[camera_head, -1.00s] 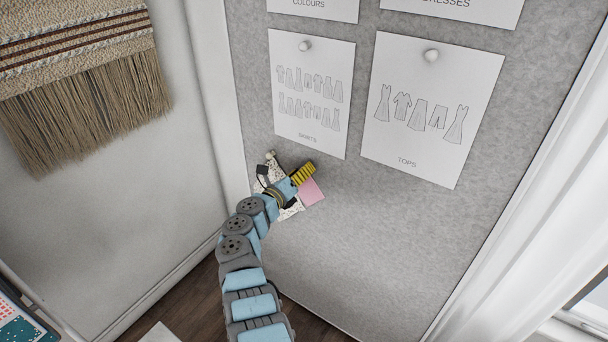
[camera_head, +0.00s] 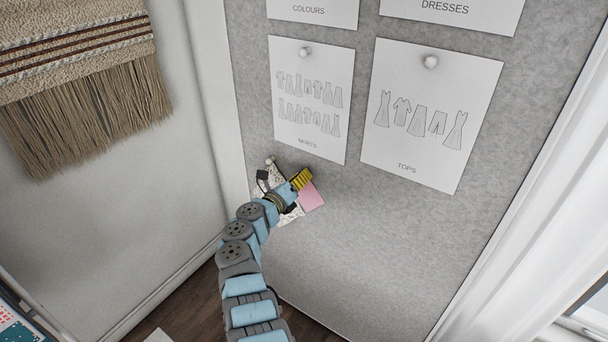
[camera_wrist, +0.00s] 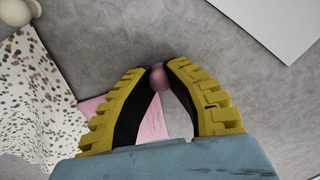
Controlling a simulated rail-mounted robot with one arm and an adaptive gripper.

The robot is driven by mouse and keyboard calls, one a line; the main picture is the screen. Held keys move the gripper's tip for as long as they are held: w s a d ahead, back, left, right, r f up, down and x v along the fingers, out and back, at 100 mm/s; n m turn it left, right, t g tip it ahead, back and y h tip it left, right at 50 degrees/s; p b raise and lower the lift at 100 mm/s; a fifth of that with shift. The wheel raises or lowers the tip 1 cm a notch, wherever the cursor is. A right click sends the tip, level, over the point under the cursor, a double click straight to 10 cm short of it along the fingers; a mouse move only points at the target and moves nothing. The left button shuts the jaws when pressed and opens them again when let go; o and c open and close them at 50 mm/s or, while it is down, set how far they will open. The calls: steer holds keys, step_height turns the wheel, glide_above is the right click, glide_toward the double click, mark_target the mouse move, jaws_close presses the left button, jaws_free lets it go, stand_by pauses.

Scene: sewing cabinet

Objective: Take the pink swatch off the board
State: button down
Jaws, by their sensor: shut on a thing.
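The pink swatch (camera_head: 313,198) hangs low on the grey board, partly hidden by my gripper (camera_head: 301,180). In the wrist view the pink swatch (camera_wrist: 152,122) shows between and behind the yellow and black fingers. My gripper (camera_wrist: 158,72) is shut on a round pink pin head (camera_wrist: 159,82) at the fingertips, close in front of the board. Whether the pin is still in the board cannot be told. The swatch lies against or very near the board.
A speckled white swatch (camera_wrist: 30,105) hangs just left of the pink one, with a pale pin (camera_wrist: 15,12) above it. Sheets marked SKIRTS (camera_head: 312,100) and TOPS (camera_head: 430,115) are pinned above. The board (camera_head: 400,240) is bare below and to the right.

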steer(key=shift+s+a+p, duration=0.2)
steer(key=shift+s+p, duration=0.15)
steer(key=shift+p+v, duration=0.95)
steer(key=shift+v, duration=0.2)
steer(key=p+v, duration=0.4)
steer(key=v, duration=0.5)
steer(key=shift+s+a, duration=0.25)
steer(key=shift+s, duration=0.1)
